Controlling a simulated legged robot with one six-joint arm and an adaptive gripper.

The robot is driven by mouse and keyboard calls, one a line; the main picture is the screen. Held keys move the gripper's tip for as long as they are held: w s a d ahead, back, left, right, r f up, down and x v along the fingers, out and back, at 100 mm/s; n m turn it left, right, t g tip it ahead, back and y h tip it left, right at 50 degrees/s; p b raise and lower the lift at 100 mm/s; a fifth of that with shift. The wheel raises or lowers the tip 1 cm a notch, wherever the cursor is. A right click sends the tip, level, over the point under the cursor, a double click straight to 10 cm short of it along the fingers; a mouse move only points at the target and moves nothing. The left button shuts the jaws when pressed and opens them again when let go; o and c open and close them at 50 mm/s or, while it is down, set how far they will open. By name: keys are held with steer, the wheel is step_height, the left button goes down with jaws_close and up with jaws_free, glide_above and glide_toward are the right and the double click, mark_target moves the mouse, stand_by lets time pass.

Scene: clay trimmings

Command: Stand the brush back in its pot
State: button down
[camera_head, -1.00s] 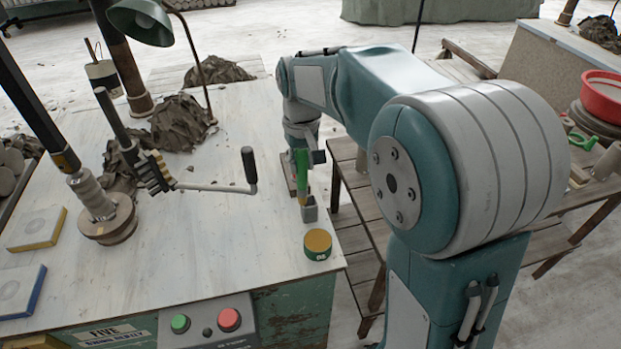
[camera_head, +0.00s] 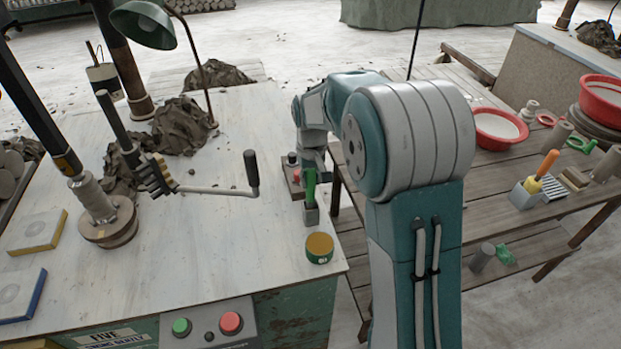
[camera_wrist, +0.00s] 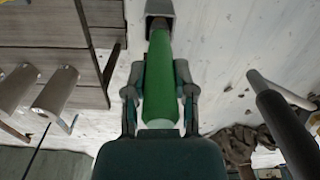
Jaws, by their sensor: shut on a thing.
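The brush shows as a thick green handle (camera_head: 310,187), upright, near the right edge of the white worktop. Its pot is a small grey square holder (camera_head: 311,216) directly below the handle. My gripper (camera_wrist: 159,97) is shut on the green handle, one finger on each side, in the wrist view. There the handle (camera_wrist: 160,65) runs up to the mouth of the grey pot (camera_wrist: 160,7). The handle's lower end meets the pot opening in the head view. The bristles are hidden, and I cannot tell how deep the brush sits.
A green tin with a tan top (camera_head: 319,247) stands just in front of the pot. A small box with a red button (camera_head: 292,178) lies behind it. A crank handle (camera_head: 251,172) reaches in from the left. Slatted benches (camera_head: 480,232) stand to the right, with an orange-handled tool (camera_head: 547,164).

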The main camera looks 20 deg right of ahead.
steer(key=shift+f, duration=0.6)
steer(key=shift+c, duration=2.2)
jaws_free()
